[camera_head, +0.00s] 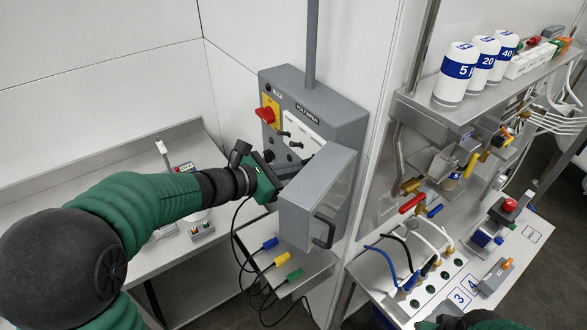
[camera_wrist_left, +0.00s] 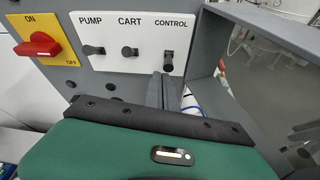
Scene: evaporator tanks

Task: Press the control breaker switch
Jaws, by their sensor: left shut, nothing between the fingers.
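The control breaker switch (camera_wrist_left: 168,62) is a small black toggle under the word CONTROL on a white plate (camera_wrist_left: 128,30) in the left wrist view. The PUMP and CART toggles sit to its left. My left gripper (camera_wrist_left: 160,90) is shut and empty, its fingertips just below the CONTROL toggle; whether they touch it I cannot tell. In the head view my left gripper (camera_head: 285,168) reaches into the grey breaker box (camera_head: 340,115), beside its open door. I cannot make out the CONTROL toggle there. A dark and green part of my right arm shows at the bottom edge.
The box door (camera_head: 312,190) stands open close to the gripper's right. A red rotary knob (camera_wrist_left: 38,45) is left of the toggles. Blue, yellow and green plugs (camera_head: 281,259) are below. A shelf with white canisters (camera_head: 456,75) and a valve bench are at right.

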